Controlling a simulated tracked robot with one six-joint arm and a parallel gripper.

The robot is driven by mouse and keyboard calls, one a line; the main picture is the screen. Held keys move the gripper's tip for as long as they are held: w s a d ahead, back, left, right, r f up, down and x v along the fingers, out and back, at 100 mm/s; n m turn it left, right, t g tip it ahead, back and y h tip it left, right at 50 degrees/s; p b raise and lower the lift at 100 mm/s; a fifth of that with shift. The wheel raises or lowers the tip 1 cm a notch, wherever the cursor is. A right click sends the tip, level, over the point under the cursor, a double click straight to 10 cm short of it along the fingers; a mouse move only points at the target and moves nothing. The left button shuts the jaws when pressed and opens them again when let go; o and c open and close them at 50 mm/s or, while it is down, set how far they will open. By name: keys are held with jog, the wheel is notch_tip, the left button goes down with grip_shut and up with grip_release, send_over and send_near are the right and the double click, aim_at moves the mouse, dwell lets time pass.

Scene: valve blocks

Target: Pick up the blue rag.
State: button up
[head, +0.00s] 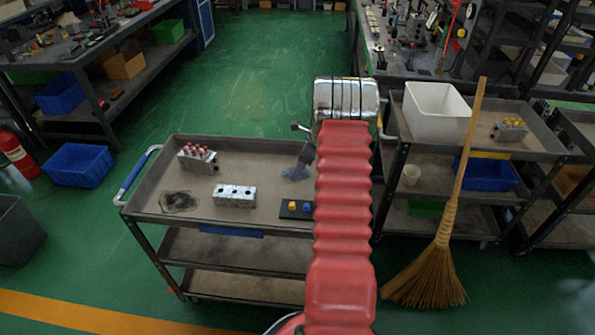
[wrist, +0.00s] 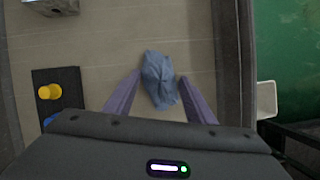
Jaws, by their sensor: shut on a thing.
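The blue rag (wrist: 158,82) is crumpled and sits between the two fingers of my gripper (wrist: 160,77) in the wrist view. My gripper is shut on it. In the head view the rag (head: 296,173) shows as a small bluish patch below my gripper (head: 303,160), at the right part of the cart top (head: 260,155), partly beside my red arm. I cannot tell whether the rag touches the cart top or hangs just above it.
On the cart stand a valve block with red caps (head: 197,157), a plain metal block (head: 234,195), a dark plate with yellow and blue knobs (head: 297,209) and a dark wire tangle (head: 179,201). A broom (head: 440,250) leans against the right cart, which holds a white bin (head: 436,112).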

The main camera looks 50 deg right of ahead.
notch_tip(320, 180, up, 10)
jog(key=shift+f, duration=0.1)
jog(key=shift+c, duration=0.8)
